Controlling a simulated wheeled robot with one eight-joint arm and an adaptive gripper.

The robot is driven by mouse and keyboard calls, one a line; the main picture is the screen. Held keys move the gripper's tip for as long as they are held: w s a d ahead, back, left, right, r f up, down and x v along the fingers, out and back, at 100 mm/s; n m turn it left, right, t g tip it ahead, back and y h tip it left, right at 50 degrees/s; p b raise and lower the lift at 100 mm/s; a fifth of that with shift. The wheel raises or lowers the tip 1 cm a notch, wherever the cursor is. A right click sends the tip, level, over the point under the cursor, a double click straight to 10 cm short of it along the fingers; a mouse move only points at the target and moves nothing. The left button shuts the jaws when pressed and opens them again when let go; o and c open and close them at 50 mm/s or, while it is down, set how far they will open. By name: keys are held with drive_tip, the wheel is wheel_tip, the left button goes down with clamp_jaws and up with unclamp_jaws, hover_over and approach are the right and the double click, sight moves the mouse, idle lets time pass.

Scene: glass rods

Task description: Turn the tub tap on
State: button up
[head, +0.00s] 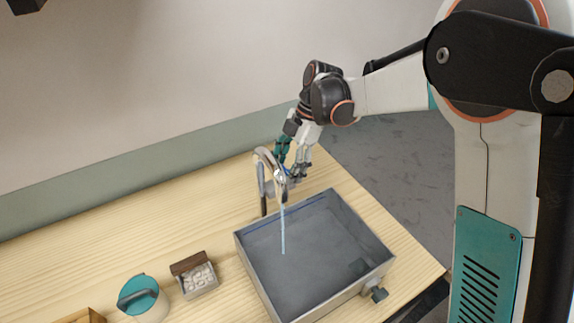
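The tub (318,245) is a grey rectangular basin on the wooden counter. The curved metal tap (262,185) stands at its back left, with its spout over the tub. A thin pale-blue stream (283,228) runs straight down from the spout into the tub. My gripper (290,176) is at the tap's upper right side, pointing down, very close to or touching it. The tap's handle is not clearly seen behind the spout and fingers. I cannot tell whether the fingers hold anything.
A small knob (379,294) sticks out at the tub's front right. A teal-lidded pot (140,297), a small box of pale round pieces (197,275) and a wooden box edge (80,316) are at the lower left. The counter (150,225) left of the tap is clear.

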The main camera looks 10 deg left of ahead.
drive_tip(key=v, duration=1.2)
drive_tip(key=shift+s, duration=0.1)
drive_tip(key=s+d+r+m+t+h+b, duration=0.1)
drive_tip(key=s+d+m+t, duration=0.2)
drive_tip(key=s+d+m, duration=0.35)
drive_tip(key=s+d+r+m+t+b, duration=0.1)
drive_tip(key=s+d+r+m+t, duration=0.1)
drive_tip(key=s+d+m, duration=0.4)
drive_tip(key=s+d+f+m+t+h+b, duration=0.2)
drive_tip(key=s+d+f+m+t, duration=0.3)
drive_tip(key=s+d+m, duration=0.6)
wheel_tip(320, 180, down, 2)
drive_tip(key=shift+s+d+f+m+h, duration=0.2)
drive_tip(key=shift+s+m+h, duration=0.1)
drive_tip(key=shift+m, duration=0.75)
